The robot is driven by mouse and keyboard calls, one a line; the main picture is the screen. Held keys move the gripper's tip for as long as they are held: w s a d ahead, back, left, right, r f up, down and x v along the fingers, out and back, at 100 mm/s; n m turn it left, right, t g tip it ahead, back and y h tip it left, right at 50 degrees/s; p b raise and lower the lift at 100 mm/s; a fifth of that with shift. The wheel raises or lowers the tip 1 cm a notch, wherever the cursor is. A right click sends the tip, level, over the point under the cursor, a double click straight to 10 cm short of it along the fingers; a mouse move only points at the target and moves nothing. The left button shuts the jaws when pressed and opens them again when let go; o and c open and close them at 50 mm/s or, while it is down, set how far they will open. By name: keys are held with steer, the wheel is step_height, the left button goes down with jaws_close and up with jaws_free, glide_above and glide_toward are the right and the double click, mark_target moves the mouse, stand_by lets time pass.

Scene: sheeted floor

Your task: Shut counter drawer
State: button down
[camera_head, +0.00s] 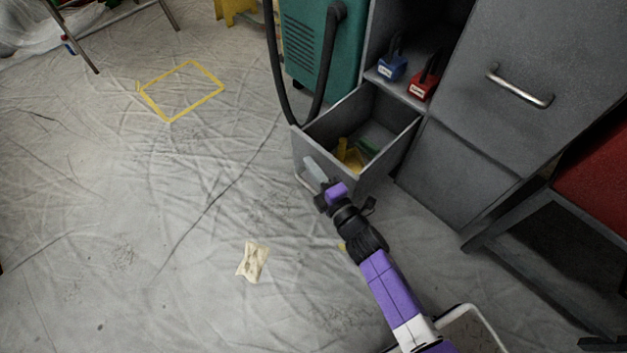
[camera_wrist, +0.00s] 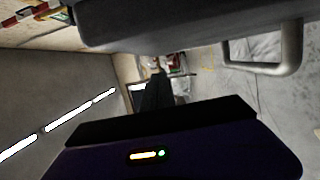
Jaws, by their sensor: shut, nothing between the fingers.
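The grey counter drawer (camera_head: 303,148) stands pulled out of the grey cabinet in the head view, with yellow and green items inside. Its pale bar handle (camera_head: 306,183) is on the front panel. My gripper (camera_head: 314,170) is shut and empty, close against the drawer front beside the handle. I cannot tell whether it touches the panel. In the wrist view, a grey panel, apparently the drawer front (camera_wrist: 170,25), fills the top, and the handle (camera_wrist: 291,52) shows at the upper right. The fingertips are not clear there.
A blue padlock-like block (camera_head: 391,67) and a red one (camera_head: 424,86) sit on the shelf above the drawer. A green machine (camera_head: 322,50) with a black hose stands left of the cabinet. A crumpled cloth (camera_head: 253,262) lies on the sheeted floor. The floor at left is mostly clear.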

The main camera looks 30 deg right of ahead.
steer(key=shift+w+d+r, duration=0.1)
steer(key=shift+w+d, duration=0.1)
steer(key=shift+d, duration=0.35)
steer(key=shift+w+d, duration=0.2)
steer(key=shift+d, duration=0.3)
